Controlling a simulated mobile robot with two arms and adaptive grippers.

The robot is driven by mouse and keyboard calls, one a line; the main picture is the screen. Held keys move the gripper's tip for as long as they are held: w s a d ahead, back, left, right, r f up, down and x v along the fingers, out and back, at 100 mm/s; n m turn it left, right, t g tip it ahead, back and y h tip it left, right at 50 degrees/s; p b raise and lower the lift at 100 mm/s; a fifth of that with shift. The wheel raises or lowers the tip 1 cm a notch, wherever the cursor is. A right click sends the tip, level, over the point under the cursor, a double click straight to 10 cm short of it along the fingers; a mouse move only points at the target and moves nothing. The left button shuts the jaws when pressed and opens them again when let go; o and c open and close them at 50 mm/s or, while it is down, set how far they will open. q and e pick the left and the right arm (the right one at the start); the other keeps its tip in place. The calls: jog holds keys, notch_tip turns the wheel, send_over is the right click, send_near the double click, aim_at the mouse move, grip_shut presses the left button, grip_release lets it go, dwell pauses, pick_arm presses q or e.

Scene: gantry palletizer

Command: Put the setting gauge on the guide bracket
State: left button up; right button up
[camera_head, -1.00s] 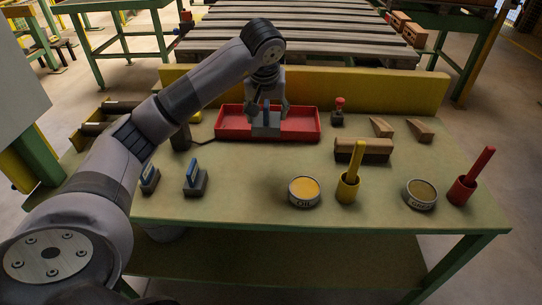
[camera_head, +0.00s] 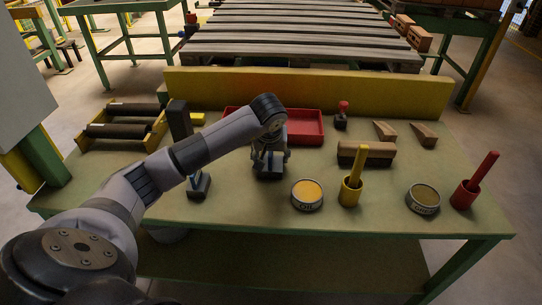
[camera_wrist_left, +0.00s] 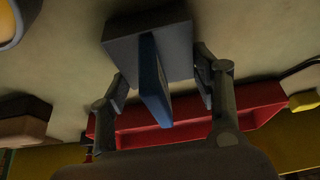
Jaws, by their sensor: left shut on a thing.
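My left gripper (camera_head: 270,158) is shut on a grey block with a blue upright plate, which I take as the setting gauge (camera_wrist_left: 130,45). The block is over the green bench in front of the red tray; I cannot tell if it touches the top. In the left wrist view the gripper's fingers (camera_wrist_left: 163,90) stand on both sides of the blue plate. A similar grey block with a blue plate (camera_head: 199,185) stands on the bench to the left, partly behind my arm. I cannot tell for sure which thing is the guide bracket. My right gripper is not in view.
The red tray (camera_head: 308,140) stands behind the gripper, with a yellow back wall beyond. A dark post (camera_head: 180,118) and roller frame (camera_head: 120,128) stand left.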

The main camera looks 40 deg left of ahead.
pick_arm(q)
jog(key=o, duration=1.5)
jog(key=shift+f, duration=0.1)
